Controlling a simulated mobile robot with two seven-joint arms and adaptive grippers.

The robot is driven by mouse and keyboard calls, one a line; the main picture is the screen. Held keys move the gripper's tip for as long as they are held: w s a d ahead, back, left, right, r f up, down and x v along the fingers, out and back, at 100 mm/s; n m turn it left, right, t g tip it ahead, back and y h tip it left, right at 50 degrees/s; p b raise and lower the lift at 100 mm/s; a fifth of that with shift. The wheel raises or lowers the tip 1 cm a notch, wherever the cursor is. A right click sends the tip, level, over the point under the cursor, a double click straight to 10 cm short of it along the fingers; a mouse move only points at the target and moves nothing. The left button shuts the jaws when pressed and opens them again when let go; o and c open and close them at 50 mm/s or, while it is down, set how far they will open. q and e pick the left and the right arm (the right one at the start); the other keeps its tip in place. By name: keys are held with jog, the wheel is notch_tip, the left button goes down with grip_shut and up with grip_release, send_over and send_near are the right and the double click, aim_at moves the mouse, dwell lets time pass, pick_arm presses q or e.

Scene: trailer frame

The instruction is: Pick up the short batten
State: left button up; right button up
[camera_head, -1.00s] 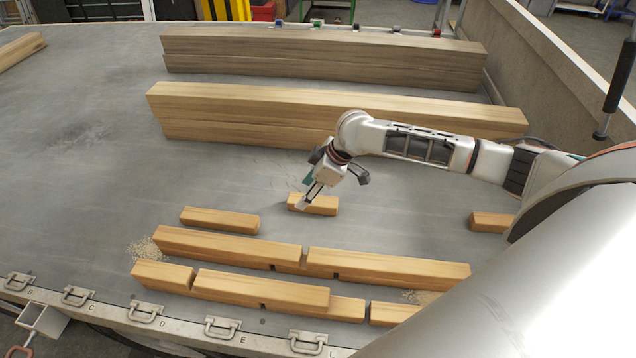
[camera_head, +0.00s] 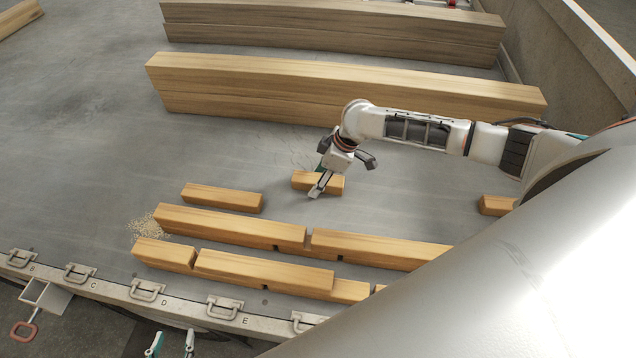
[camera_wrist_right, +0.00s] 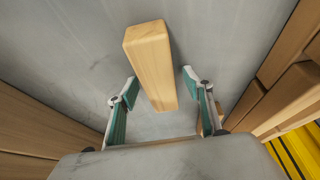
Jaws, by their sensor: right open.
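A short batten (camera_head: 330,184) of light wood lies on the grey bed, behind the long battens. My right gripper (camera_head: 318,192) is at its near side in the head view and hides part of it. In the right wrist view the same batten (camera_wrist_right: 149,58) lies between the two spread teal fingers of the right gripper (camera_wrist_right: 160,86), with a gap on each side. The right gripper is open and holds nothing. My left gripper (camera_head: 172,345) shows only its fingertips at the bottom edge, apart and empty, in front of the bed.
Another short piece (camera_head: 222,197) lies to the left, and one (camera_head: 495,205) to the right. Long notched battens (camera_head: 230,226) lie in front. Stacked thick beams (camera_head: 340,85) lie behind. Sawdust (camera_head: 150,227) lies at the left. The bed's left side is clear.

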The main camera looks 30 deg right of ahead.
jog(key=shift+c, duration=0.4)
jog(key=c, duration=1.2)
